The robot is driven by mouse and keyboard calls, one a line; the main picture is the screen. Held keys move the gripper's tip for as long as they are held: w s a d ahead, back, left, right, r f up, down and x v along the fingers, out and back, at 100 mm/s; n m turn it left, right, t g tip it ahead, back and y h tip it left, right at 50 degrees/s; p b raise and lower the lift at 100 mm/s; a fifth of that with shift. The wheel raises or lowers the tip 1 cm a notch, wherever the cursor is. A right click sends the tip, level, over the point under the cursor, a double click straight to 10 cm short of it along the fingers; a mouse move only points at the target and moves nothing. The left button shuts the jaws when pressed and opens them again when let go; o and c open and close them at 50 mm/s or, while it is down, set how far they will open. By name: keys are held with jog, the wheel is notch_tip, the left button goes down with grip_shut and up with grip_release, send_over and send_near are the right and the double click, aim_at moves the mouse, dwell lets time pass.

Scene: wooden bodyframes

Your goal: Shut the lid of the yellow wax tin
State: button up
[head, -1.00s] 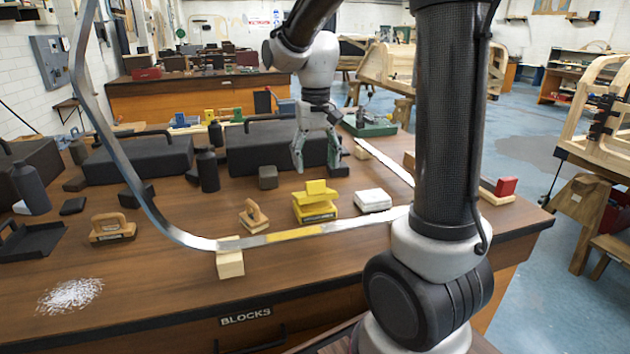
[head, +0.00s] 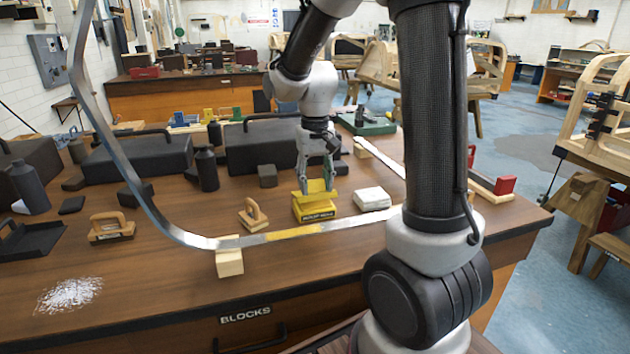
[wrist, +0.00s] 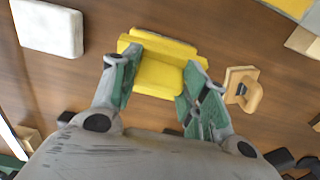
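The yellow wax tin (head: 315,210) stands on the workbench behind the curved metal strip, with a dark label on its front. Its yellow lid (head: 317,187) shows above the body with its upper part raised; the exact lid angle is hard to tell. My gripper (head: 317,188) points down over the tin, one finger on each side of the raised yellow part. In the wrist view, the green-padded fingers of my gripper (wrist: 160,88) are spread, with the yellow lid (wrist: 158,78) between them. Whether the pads touch it is unclear. The fingers hide the lid's side edges.
The metal strip (head: 300,232) runs in front, resting on a wooden block (head: 229,258). Black cases (head: 270,148) stand behind.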

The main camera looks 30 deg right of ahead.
aim_at(318, 194)
jog(key=shift+c, duration=1.4)
jog(key=shift+s+a+f, duration=0.2)
jog(key=shift+s+f, duration=0.85)
jog(key=shift+f, duration=0.3)
jog(key=o, duration=1.5)
jog(key=shift+c, duration=0.2)
jog(key=shift+r, duration=0.1)
jog(key=shift+w+r, duration=0.1)
jog(key=shift+r, duration=0.05)
notch_tip(318, 194, up, 12)
jog(key=shift+f, duration=0.2)
